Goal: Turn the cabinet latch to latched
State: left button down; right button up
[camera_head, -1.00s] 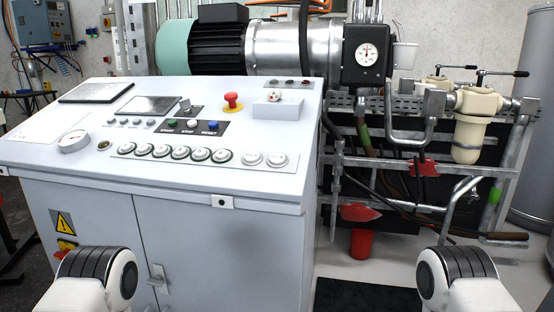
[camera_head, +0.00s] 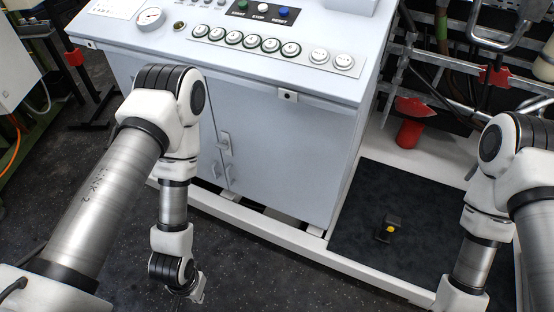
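The grey control cabinet (camera_head: 275,150) stands in the middle, its front doors facing me. A small metal latch (camera_head: 225,143) sits on the door front near the seam, just right of my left arm. Its exact turn is too small to tell. Two small handles, a left one (camera_head: 214,171) and a right one (camera_head: 231,175), show below it. My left arm hangs in front of the cabinet's left side, its wrist low near the bottom edge. My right arm is at the right edge, its lower end cut off by the frame.
Buttons and a gauge (camera_head: 150,18) lie on the cabinet top. A black mat (camera_head: 375,225) with a small black and yellow object (camera_head: 388,228) lies right of the cabinet. A red funnel-like part (camera_head: 410,125) and pipes stand behind it. The dark floor before the cabinet is clear.

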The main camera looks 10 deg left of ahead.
aim_at(224, 145)
jog(key=j+u, duration=0.1)
jog(key=j, duration=0.35)
jog(key=i+j+u, duration=0.1)
jog(key=j, duration=0.35)
jog(key=i+j+u, duration=0.1)
jog(key=j, duration=0.35)
jog(key=i+j+u, duration=0.1)
jog(key=j, duration=0.35)
jog(key=i+j+u, duration=0.15)
jog(key=j, duration=0.3)
jog(key=i+j+u, duration=0.1)
jog(key=j, duration=0.3)
jog(key=i, duration=0.05)
